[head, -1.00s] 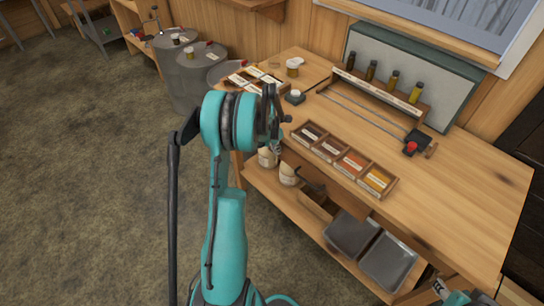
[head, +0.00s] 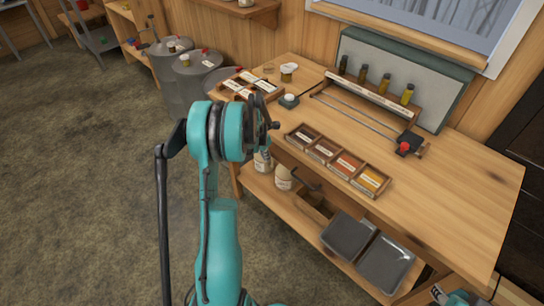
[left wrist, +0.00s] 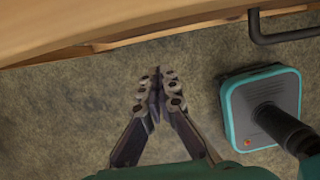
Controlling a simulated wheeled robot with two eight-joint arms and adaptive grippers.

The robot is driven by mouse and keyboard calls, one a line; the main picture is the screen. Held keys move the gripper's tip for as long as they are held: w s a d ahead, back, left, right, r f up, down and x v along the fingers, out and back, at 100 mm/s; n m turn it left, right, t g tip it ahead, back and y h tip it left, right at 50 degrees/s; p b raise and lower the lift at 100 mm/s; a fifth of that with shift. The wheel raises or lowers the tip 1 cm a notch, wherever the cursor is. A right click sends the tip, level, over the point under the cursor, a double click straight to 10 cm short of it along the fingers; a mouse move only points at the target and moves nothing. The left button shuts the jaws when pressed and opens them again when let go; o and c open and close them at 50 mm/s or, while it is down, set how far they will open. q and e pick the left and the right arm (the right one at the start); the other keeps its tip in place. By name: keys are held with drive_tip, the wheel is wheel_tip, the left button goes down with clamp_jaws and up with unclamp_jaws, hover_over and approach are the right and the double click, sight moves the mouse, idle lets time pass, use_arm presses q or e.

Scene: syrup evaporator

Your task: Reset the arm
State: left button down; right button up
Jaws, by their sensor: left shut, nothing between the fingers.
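My left gripper (left wrist: 157,85) is shut and empty in the left wrist view. Its two dark fingers meet at the tips above the bare floor, just in front of the wooden table edge (left wrist: 120,27). In the head view my teal left arm rises from the bottom middle and bends at a thick joint in front of the table's left end. The fingers are not clear there, as the joint and wrist parts cover them. A teal and grey part of my right arm shows at the bottom right corner of the head view; its gripper is not visible.
The workbench (head: 460,190) holds a tray of labelled compartments (head: 340,160), a bottle rack (head: 375,95) and a black device with a red knob (head: 405,146). Metal pans (head: 385,265) lie on the shelf below. Grey drums (head: 178,88) stand at the back left. The left floor is clear.

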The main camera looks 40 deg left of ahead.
use_arm(q)
drive_tip(key=p+v, duration=0.2)
drive_tip(key=v, duration=0.7)
drive_tip(key=shift+r+p, duration=0.35)
drive_tip(key=shift+r, duration=0.05)
drive_tip(key=s+d+r+m+t, duration=0.1)
drive_tip(key=s+d+r+m, duration=0.1)
drive_tip(key=d+r+m, duration=0.55)
drive_tip(key=s+d+r+m+t, duration=0.1)
drive_tip(key=s+d+r+m, duration=0.25)
drive_tip(key=d+m, duration=0.7)
drive_tip(key=s+d+m+t, duration=0.1)
drive_tip(key=s+d+m, duration=0.4)
drive_tip(key=d+m, duration=0.2)
drive_tip(key=s+d+m+t+b, duration=0.1)
drive_tip(key=s+d+m, duration=0.4)
drive_tip(key=m, duration=0.5)
drive_tip(key=shift+s+d, duration=0.3)
drive_tip(key=shift+d, duration=0.9)
